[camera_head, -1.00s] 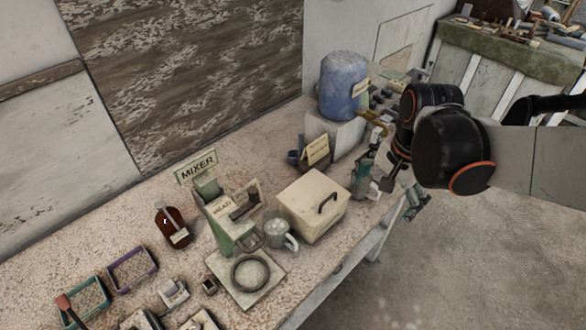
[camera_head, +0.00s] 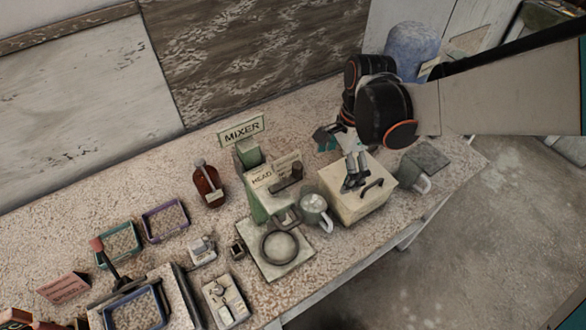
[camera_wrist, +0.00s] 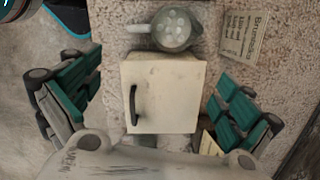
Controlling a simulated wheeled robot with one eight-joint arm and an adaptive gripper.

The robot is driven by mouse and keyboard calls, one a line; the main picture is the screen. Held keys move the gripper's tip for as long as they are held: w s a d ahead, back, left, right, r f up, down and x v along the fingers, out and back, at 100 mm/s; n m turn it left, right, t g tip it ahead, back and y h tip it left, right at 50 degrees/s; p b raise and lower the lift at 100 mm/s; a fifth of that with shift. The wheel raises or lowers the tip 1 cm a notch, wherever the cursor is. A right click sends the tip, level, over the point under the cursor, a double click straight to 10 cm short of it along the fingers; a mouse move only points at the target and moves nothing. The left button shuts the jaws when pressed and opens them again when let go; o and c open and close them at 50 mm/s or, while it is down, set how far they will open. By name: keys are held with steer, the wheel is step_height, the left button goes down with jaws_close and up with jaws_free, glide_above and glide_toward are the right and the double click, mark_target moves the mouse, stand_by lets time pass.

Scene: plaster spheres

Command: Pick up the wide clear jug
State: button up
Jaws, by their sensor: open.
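A grey, see-through jug (camera_head: 313,207) with a pale handle stands left of the cream box in the head view. In the wrist view the jug (camera_wrist: 172,30) shows at the top, with pale round shapes inside and its handle to the left. A second handled vessel (camera_head: 412,176) stands right of the box, partly hidden. I cannot tell for certain which is the wide clear jug. My gripper (camera_head: 352,181) is over the box, open and empty, apart from both. In the wrist view my gripper (camera_wrist: 157,103) has its teal-padded fingers spread either side of the box.
The cream box (camera_head: 350,205) with a dark handle lies below my gripper. A mixer (camera_head: 255,195) and a plate with a ring (camera_head: 280,247) crowd the jug's left side. A brown bottle (camera_head: 208,186) and trays stand farther left. A blue drum (camera_head: 411,48) is behind my arm.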

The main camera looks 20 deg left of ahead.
steer(key=a+f, duration=0.1)
steer(key=a, duration=0.1)
steer(key=b, duration=0.6)
glide_above(317, 197)
steer(key=s+d, duration=0.1)
steer(key=s, duration=0.3)
step_height(317, 197, down, 8)
steer(key=shift+w+a+f+b, duration=0.15)
steer(key=shift+f+b, duration=0.75)
steer(key=shift+f, duration=0.45)
steer(key=shift+s+a+f+b, duration=0.15)
steer(key=shift+f+b, duration=0.7)
steer(key=shift+f, duration=0.5)
steer(key=shift+w, duration=0.15)
steer(key=shift+c, duration=0.3)
steer(key=shift+d+r, duration=0.1)
steer(key=c, duration=2)
steer(key=shift+o, duration=0.3)
